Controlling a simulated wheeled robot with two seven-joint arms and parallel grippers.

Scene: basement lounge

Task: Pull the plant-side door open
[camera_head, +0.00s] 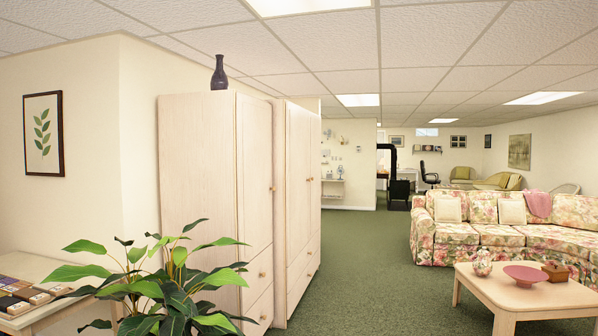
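A pale wood cabinet (198,190) stands against the wall, left of centre. The door on its plant side (254,170) is seen at a steep angle and looks shut. A small round knob (271,188) sits near that door's right edge. Drawers (259,305) with round knobs lie below the door. A leafy green plant (175,290) stands in the foreground and covers the cabinet's lower left. A second, similar cabinet (301,150) stands just beyond, and its door looks shut too. Neither of my grippers shows in this view.
A dark vase (219,73) stands on the near cabinet. A low table (60,275) with small boxes is at the left. Open green carpet (365,270) lies right of the cabinets, bounded by a coffee table (528,300) and floral sofa (505,235).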

